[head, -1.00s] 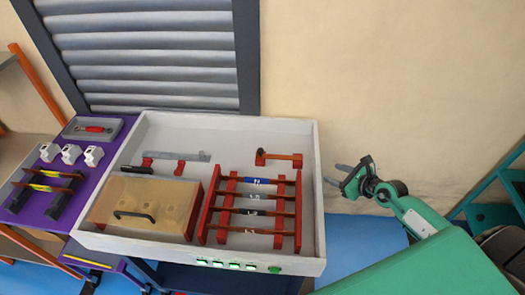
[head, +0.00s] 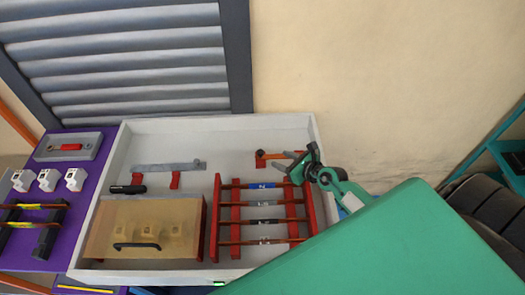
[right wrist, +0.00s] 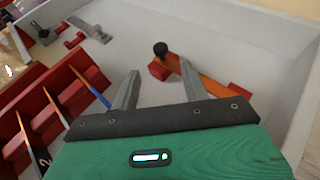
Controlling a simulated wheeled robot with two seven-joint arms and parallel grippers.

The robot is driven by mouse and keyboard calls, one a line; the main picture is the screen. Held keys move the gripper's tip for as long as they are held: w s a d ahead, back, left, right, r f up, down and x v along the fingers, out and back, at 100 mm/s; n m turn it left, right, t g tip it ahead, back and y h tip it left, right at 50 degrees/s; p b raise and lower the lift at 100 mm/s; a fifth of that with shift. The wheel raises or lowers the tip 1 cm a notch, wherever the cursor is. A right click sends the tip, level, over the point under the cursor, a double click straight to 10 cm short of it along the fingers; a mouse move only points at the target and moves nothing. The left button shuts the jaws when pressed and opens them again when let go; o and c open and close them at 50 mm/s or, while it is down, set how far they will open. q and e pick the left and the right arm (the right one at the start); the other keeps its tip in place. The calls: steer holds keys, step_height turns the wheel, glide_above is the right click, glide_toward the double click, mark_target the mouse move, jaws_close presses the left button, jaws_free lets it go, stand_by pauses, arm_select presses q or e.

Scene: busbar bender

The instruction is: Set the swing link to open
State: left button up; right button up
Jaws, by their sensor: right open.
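A copper-coloured link bar (head: 275,156) with a black knob at its left end lies on red supports at the back right of the grey tray. I take it as the swing link. In the right wrist view the bar (right wrist: 205,83) runs from the black knob (right wrist: 160,48) down right to a red block. My right gripper (head: 284,162) is open and empty, just in front of and above the bar. Its fingers (right wrist: 160,69) point toward the bar, and the right finger hides part of it. My left gripper is not in view.
The grey tray (head: 222,125) has raised walls. Several striped bars on red racks (head: 262,213) lie below the gripper. A grey bar (head: 165,167) with a black handle and a clear-covered box (head: 175,215) stand left. A purple side table (head: 85,215) is further left.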

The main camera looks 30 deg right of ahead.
mark_target(262, 152)
steer(key=x, duration=0.7)
steer(key=shift+w, duration=0.25)
steer(key=shift+x, duration=1)
steer(key=shift+w+a+f, duration=0.15)
steer(key=shift+f, duration=0.05)
steer(key=shift+w, duration=0.15)
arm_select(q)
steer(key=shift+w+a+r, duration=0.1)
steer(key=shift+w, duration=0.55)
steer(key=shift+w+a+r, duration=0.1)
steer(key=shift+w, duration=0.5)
arm_select(e)
steer(key=shift+f, duration=0.1)
jaws_close()
